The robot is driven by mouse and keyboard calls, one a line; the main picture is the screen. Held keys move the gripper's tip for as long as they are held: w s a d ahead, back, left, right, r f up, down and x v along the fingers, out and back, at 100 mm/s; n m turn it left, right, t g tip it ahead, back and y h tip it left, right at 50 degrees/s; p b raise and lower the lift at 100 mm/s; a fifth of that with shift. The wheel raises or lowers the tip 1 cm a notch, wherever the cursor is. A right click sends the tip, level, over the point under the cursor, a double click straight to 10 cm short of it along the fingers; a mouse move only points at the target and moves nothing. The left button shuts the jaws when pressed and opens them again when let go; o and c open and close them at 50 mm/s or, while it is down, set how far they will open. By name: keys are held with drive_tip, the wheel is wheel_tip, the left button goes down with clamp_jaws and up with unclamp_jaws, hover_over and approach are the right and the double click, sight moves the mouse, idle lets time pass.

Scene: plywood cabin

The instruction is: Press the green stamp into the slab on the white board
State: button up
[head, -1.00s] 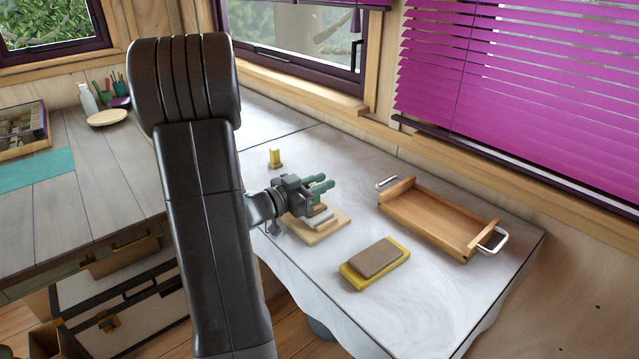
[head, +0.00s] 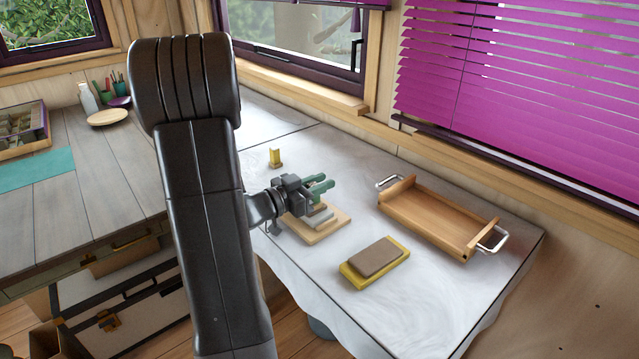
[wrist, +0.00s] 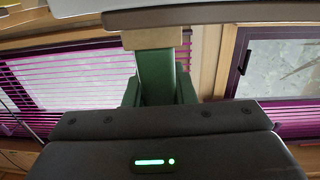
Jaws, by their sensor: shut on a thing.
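My gripper (head: 320,184) is over the near-left part of the marbled table, its green fingers pointing right. In the wrist view my gripper (wrist: 158,92) is shut on the green stamp (wrist: 156,72), whose pale wooden block (wrist: 152,38) extends toward a dark flat edge (wrist: 210,15). I cannot tell whether they touch. Below the gripper in the head view, a pale grey slab (head: 319,220) lies on a light wood-coloured board (head: 325,232), partly hidden by the gripper. A brown slab (head: 376,256) lies on a yellow board (head: 351,281) to the right.
A wooden tray (head: 435,218) with metal handles stands to the right at the back. A small yellow object (head: 275,158) stands behind my gripper. A window and purple blinds (head: 500,70) border the table. The table's right front is clear.

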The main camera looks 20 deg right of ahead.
drive_tip(key=shift+f, duration=0.1)
wheel_tip(320, 180, up, 7)
drive_tip(key=p, duration=0.6)
idle(0.9)
